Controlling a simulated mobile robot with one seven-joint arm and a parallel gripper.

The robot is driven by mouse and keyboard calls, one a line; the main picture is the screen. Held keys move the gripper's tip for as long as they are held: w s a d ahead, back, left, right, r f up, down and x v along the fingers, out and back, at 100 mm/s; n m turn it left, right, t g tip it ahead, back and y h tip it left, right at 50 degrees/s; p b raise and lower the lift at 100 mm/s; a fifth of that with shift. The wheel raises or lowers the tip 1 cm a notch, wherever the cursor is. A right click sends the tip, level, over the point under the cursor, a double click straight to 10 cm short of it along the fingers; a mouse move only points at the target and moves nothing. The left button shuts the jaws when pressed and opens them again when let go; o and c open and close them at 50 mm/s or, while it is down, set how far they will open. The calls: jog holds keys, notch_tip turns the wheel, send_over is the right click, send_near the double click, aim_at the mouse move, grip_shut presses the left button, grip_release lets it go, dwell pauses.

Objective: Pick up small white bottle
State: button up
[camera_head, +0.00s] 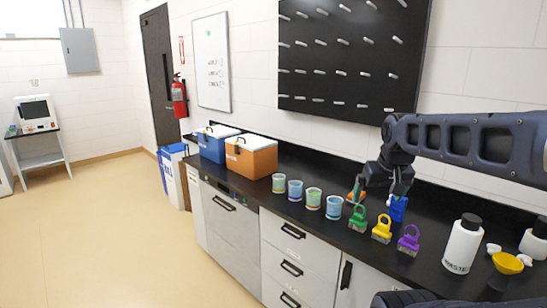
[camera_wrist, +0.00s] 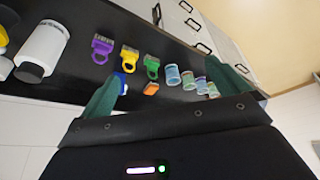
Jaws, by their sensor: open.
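A white bottle with a black cap (camera_head: 462,246) stands upright on the black counter at the right in the head view. It also shows at the left of the wrist view (camera_wrist: 43,46). A second white bottle with a dark cap (camera_head: 534,242) is partly cut off at the right edge of the head view. I cannot tell which one is the small white bottle. My gripper (camera_head: 381,190) is above the counter, left of both bottles and apart from them. In the wrist view its green fingers (camera_wrist: 164,88) are spread apart with nothing held between them.
Green (camera_head: 357,217), yellow (camera_head: 382,229) and purple (camera_head: 408,241) brushes lie near the counter front. Blue (camera_head: 397,208) and orange objects are near my gripper. Several cups (camera_head: 313,198) stand farther left. A yellow funnel (camera_head: 507,263) is beside the front bottle.

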jog(key=shift+s+a+f, duration=0.1)
jog(key=shift+s+f, duration=0.2)
jog(key=shift+s, duration=0.05)
jog(key=c, duration=0.8)
jog(key=shift+o, duration=0.2)
